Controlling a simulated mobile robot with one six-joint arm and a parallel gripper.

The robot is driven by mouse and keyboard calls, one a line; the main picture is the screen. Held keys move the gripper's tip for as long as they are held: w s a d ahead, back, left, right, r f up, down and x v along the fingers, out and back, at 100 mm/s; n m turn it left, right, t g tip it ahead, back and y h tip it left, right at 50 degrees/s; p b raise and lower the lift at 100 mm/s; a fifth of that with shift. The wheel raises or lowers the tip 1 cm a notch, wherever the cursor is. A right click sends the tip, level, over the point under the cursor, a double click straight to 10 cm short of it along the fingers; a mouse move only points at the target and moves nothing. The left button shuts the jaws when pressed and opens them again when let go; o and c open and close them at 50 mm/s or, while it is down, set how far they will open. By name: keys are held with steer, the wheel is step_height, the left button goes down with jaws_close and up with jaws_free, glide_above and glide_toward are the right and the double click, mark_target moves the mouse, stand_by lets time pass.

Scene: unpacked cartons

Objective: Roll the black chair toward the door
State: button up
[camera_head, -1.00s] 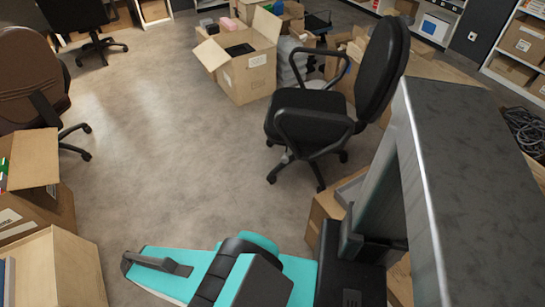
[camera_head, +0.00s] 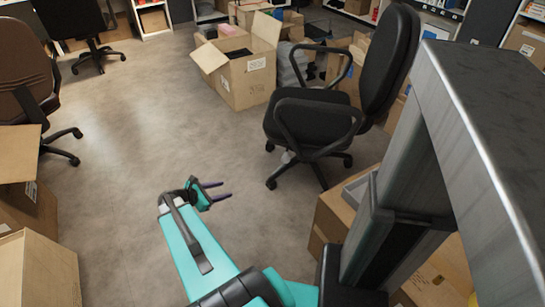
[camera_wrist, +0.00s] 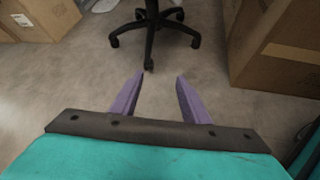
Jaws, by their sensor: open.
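A black office chair (camera_head: 313,122) with armrests and a five-star wheeled base stands right of centre in the head view, upright on the floor. Its backrest is on the right side, and its seat faces left. My gripper (camera_head: 222,191) is open and empty, left of and in front of the chair, apart from it. In the wrist view, my gripper's purple fingers (camera_wrist: 152,98) are spread, with the chair's wheeled base (camera_wrist: 152,26) just beyond them. No door shows in either view.
An open carton (camera_head: 240,82) stands behind the chair. Another carton (camera_head: 330,215) sits close to its right front. A brown chair (camera_head: 28,85) and cartons (camera_head: 35,265) line the left side. The floor (camera_head: 150,130) left of the chair is clear.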

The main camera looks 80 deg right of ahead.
steer(key=s+d+r+n+g+h+b, duration=0.2)
steer(key=s+d+r+b, duration=0.2)
steer(key=s+d, duration=0.4)
steer(key=s+d+r+n+g+h+b, duration=0.2)
steer(key=s+d+r+b, duration=0.3)
steer(key=s+d, duration=0.4)
steer(key=d+n, duration=0.1)
steer(key=d, duration=0.1)
steer(key=shift+s+d+g+b, duration=0.3)
steer(key=shift+d+g+b, duration=0.05)
steer(key=shift+g, duration=0.05)
steer(key=shift+d, duration=0.1)
steer(key=b, duration=0.4)
glide_toward(296, 134)
steer(key=s+d, duration=0.1)
steer(key=s+d+r, duration=0.1)
steer(key=s, duration=0.1)
steer(key=s+d+r, duration=0.1)
steer(key=s, duration=0.1)
steer(key=shift+s+d, duration=0.15)
steer(key=shift+d, duration=0.1)
steer(key=shift+x, duration=1.05)
steer(key=shift+r, duration=0.1)
jaws_close()
